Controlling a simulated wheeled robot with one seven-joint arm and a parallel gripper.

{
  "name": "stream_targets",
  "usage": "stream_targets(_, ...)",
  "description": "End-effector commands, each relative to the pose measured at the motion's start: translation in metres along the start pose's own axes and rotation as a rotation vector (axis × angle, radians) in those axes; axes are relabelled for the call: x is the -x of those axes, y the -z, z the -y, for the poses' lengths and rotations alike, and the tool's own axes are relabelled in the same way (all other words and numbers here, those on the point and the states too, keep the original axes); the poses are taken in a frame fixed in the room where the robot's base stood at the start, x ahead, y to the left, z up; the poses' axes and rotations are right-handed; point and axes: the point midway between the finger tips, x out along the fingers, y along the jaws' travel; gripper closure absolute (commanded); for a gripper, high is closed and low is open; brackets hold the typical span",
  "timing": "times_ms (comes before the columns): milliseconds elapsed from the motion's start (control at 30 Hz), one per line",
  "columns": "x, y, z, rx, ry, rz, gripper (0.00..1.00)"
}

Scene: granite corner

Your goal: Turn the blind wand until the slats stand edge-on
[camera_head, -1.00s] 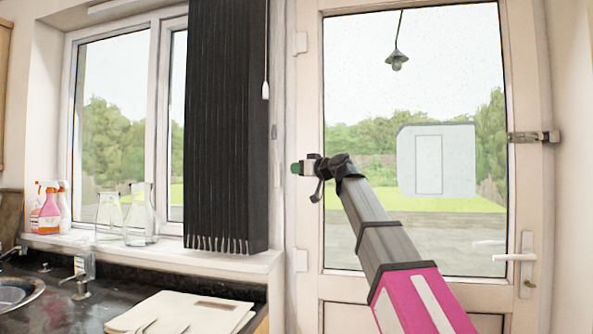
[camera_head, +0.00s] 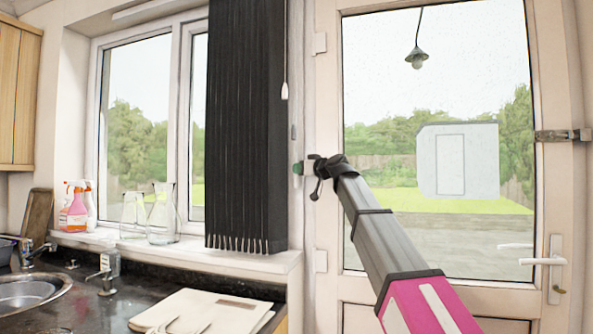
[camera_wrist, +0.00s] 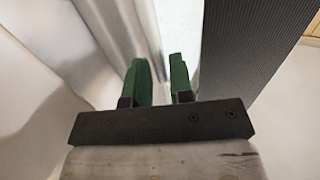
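The dark vertical blind (camera_head: 247,130) hangs bunched in narrow upright folds at the right side of the window. It also shows as a dark ribbed sheet in the wrist view (camera_wrist: 248,45). The thin blind wand (camera_head: 285,90) hangs along the blind's right edge, with a white lower end. My gripper (camera_head: 298,170) is below and slightly right of that end, near the door frame; its depth from the wand is unclear. In the wrist view its green fingers (camera_wrist: 160,80) stand apart with nothing visible between them. The wand cannot be made out there.
The door (camera_head: 325,40) is behind my arm, with a lever handle (camera_head: 543,261) at right. Glass flasks (camera_head: 162,215) and spray bottles (camera_head: 75,208) stand on the sill (camera_head: 180,252). A pale board (camera_head: 200,312) lies on the dark counter below, near the sink (camera_head: 28,292).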

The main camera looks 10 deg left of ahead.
Motion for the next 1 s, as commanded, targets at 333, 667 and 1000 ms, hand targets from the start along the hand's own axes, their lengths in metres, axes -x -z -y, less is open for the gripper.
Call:
stream_targets(333,-0.023,0.0,0.0,0.001,-0.001,-0.001,0.79)
stream_targets(667,-0.022,0.0,0.0,0.0,-0.001,0.0,1.0)
stream_targets(1000,-0.023,0.0,-0.001,-0.001,0.113,0.001,1.0)
